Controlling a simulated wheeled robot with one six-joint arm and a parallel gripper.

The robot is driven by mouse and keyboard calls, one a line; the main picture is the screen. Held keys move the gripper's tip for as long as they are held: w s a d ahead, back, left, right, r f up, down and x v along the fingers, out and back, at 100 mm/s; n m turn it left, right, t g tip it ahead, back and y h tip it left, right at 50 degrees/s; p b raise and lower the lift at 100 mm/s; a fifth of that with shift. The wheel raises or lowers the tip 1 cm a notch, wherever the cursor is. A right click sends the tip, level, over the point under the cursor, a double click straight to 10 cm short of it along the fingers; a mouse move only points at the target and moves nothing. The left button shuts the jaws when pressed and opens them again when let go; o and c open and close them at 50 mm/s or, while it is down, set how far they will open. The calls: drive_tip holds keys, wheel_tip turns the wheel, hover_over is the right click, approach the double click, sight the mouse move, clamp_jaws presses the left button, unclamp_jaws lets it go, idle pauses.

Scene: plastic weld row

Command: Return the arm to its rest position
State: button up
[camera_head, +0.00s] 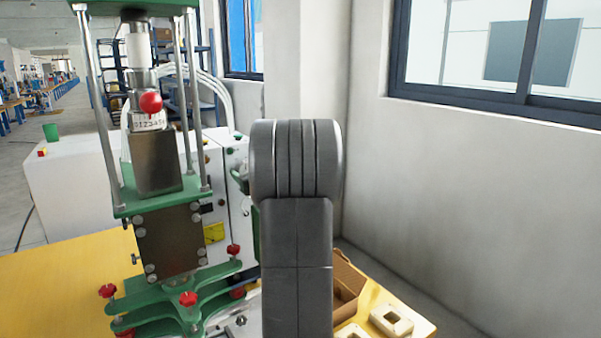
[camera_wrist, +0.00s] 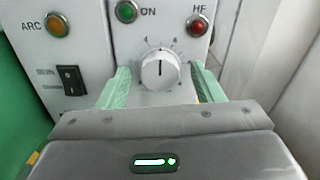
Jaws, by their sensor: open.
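My gripper (camera_wrist: 162,78) shows in the wrist view with its two green fingers spread apart and nothing held between them. A white dial knob (camera_wrist: 160,70) on a control panel appears between the fingers; I cannot tell whether they touch it. In the head view my grey arm (camera_head: 296,230) stands upright in the middle of the picture, and it hides most of my gripper and part of the machine's white cabinet (camera_head: 222,165).
The panel has an orange ARC lamp (camera_wrist: 57,25), a green ON lamp (camera_wrist: 127,11), a red HF lamp (camera_wrist: 197,25) and a black switch (camera_wrist: 71,80). A green-framed press (camera_head: 160,205) stands left of my arm. A cardboard box (camera_head: 346,285) and cream parts (camera_head: 391,321) lie right.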

drive_tip(key=b+v, duration=0.1)
drive_tip(key=v, duration=0.5)
drive_tip(key=shift+s+d+m, duration=0.2)
drive_tip(key=shift+s+m, duration=0.05)
drive_tip(key=shift+m, duration=0.15)
